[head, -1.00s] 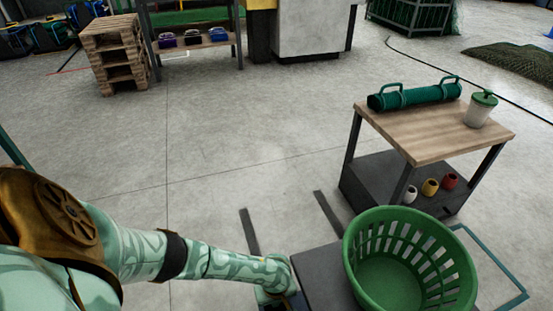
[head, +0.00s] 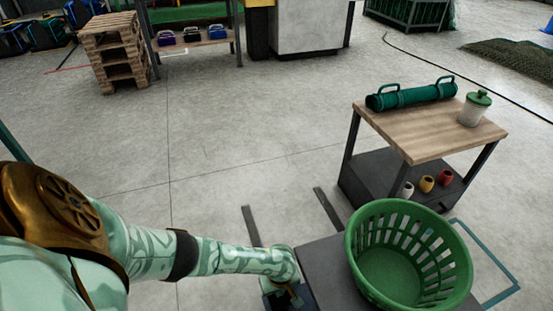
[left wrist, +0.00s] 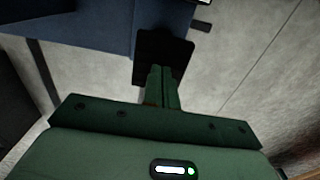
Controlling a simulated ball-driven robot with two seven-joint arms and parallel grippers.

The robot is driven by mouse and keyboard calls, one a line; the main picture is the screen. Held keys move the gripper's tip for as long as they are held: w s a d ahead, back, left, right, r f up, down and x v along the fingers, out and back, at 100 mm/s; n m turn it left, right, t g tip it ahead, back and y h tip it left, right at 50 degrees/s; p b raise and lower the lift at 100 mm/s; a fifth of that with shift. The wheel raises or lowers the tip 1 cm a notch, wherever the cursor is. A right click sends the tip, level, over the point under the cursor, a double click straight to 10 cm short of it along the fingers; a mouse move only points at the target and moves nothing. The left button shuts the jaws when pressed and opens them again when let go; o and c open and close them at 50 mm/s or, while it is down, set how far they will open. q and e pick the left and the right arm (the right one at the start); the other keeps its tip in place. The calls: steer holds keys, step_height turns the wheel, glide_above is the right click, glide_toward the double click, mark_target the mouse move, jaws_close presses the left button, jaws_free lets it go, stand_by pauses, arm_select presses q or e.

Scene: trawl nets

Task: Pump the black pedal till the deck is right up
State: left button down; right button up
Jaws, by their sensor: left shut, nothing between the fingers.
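The black pedal (left wrist: 163,48) is a dark flat plate in the left wrist view, beside a dark blue body (left wrist: 95,25). My left gripper (left wrist: 163,72) is shut with nothing between its fingers. Its green fingertips overlap the pedal's near part; I cannot tell whether they touch it. In the head view my left gripper (head: 290,297) is low in the picture, at the deck's left end, and the pedal is hidden there. The dark grey deck (head: 325,272) is flat and carries a green slatted basket (head: 408,265). My right gripper is out of view.
A wheel-less-looking wooden-topped table (head: 430,130) stands behind the basket, with a green roll (head: 410,95), a lidded jar (head: 475,108) and small pots on its lower shelf. Two dark bars (head: 328,208) lie on the floor beyond the deck. Open floor lies left of them.

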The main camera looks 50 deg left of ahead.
arm_select(q)
steer(key=shift+f, duration=0.15)
steer(key=shift+s+f+b, duration=0.1)
steer(key=shift+f+b, duration=1.35)
steer(key=shift+f, duration=0.8)
steer(key=shift+r+p, duration=0.5)
steer(key=shift+r, duration=0.1)
step_height(320, 180, up, 4)
steer(key=p, duration=0.3)
steer(key=shift+f, duration=0.3)
